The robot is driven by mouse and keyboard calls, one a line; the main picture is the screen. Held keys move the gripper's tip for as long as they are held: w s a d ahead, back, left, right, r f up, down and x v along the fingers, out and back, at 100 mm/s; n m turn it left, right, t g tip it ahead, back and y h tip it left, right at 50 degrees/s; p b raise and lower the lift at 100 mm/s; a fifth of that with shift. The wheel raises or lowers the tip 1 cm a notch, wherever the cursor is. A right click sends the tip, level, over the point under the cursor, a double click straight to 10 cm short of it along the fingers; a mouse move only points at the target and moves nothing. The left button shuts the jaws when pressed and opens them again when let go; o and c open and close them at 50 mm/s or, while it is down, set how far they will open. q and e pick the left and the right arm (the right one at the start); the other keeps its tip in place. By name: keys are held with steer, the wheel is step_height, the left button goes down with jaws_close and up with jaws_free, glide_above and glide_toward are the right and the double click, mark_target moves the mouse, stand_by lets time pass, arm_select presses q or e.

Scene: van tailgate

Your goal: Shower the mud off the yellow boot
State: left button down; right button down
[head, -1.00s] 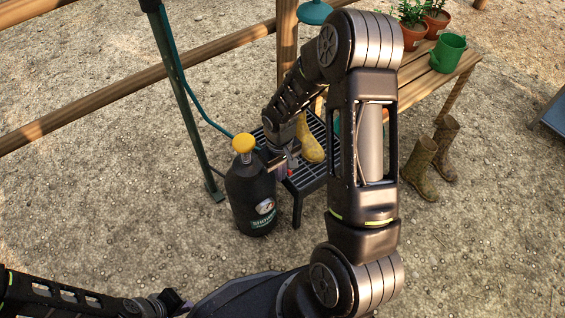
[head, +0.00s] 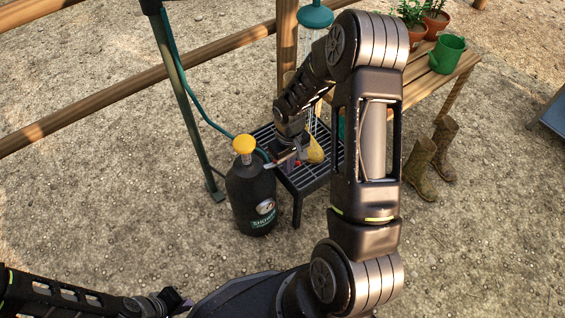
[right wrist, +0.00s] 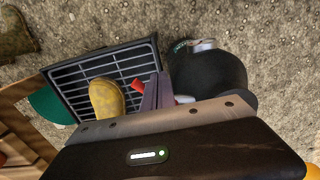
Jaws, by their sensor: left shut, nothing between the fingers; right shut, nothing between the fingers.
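The yellow boot (head: 315,151) stands on the black grate stand (head: 309,178), partly hidden by my right arm. In the right wrist view the boot (right wrist: 106,100) shows brownish specks. The teal shower head (head: 315,15) hangs above, and thin pale water streaks fall from it onto the boot. My right gripper (head: 281,160) is shut and empty at the grate's near left side, between boot and tank. In the right wrist view its fingers (right wrist: 153,92) are beside a small red part (right wrist: 138,84); I cannot tell whether they touch. My left gripper (head: 176,301) is shut and empty at bottom left.
A black tank (head: 251,196) with a yellow knob (head: 243,143) stands left of the grate. A green post (head: 184,100) carries the hose (head: 190,92). Muddy boots (head: 420,168) stand right of my arm, by a wooden bench (head: 425,78) with a green watering can (head: 448,53).

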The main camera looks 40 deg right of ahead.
mark_target(316, 154)
steer(key=r+p, duration=0.2)
steer(key=r, duration=0.2)
steer(key=shift+a, duration=0.2)
steer(key=w+d, duration=0.2)
steer(key=d, duration=0.3)
steer(key=shift+w+d, duration=0.2)
steer(key=shift+d, duration=0.2)
steer(key=shift+f, duration=0.15)
step_height(316, 154, down, 4)
steer(key=b, duration=0.3)
steer(key=shift+f, duration=0.25)
